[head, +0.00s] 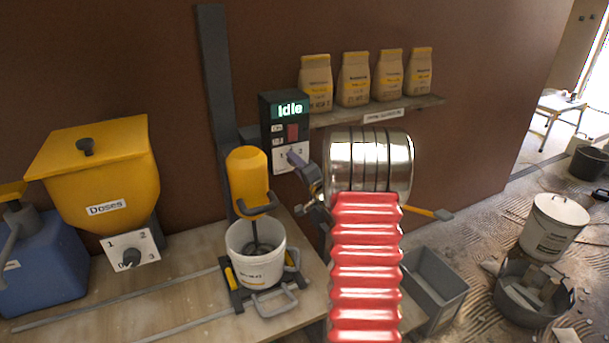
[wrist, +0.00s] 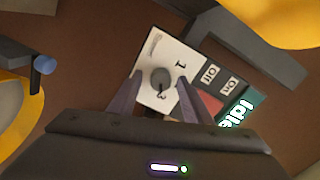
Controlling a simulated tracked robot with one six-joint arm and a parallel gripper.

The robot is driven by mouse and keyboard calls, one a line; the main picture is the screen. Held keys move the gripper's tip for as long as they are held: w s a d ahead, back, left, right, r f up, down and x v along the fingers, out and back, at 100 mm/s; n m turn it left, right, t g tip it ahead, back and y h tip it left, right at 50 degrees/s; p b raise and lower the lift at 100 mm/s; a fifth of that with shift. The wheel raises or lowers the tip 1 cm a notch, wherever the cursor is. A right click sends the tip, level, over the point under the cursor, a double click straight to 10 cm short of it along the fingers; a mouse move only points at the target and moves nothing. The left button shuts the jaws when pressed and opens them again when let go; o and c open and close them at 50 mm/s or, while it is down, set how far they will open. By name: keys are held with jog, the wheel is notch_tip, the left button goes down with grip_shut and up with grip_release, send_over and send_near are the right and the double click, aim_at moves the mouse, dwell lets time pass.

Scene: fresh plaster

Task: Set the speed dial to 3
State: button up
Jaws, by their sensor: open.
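The control box (head: 285,128) is dark, on the wall behind the mixer, with a lit screen reading "Idle". Its white dial plate shows the dark grey speed dial (wrist: 160,78) in the wrist view, with a 1 and a 3 legible near it. The dial's pointer setting is hard to tell. My gripper (head: 295,158) is at the plate in the head view, hiding the dial there. In the wrist view my open gripper (wrist: 158,80) has a finger on each side of the dial; contact is not clear.
The yellow mixer (head: 248,172) stands over a white bucket (head: 256,262) just left of the box. A yellow hopper (head: 95,165) marked "Doses" has its own dial plate. Paper bags (head: 353,80) line a shelf above right. A grey bin (head: 435,288) stands below.

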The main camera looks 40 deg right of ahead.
jog(key=v, duration=1.3)
jog(key=shift+s, duration=0.2)
jog(key=shift+a+f, duration=0.1)
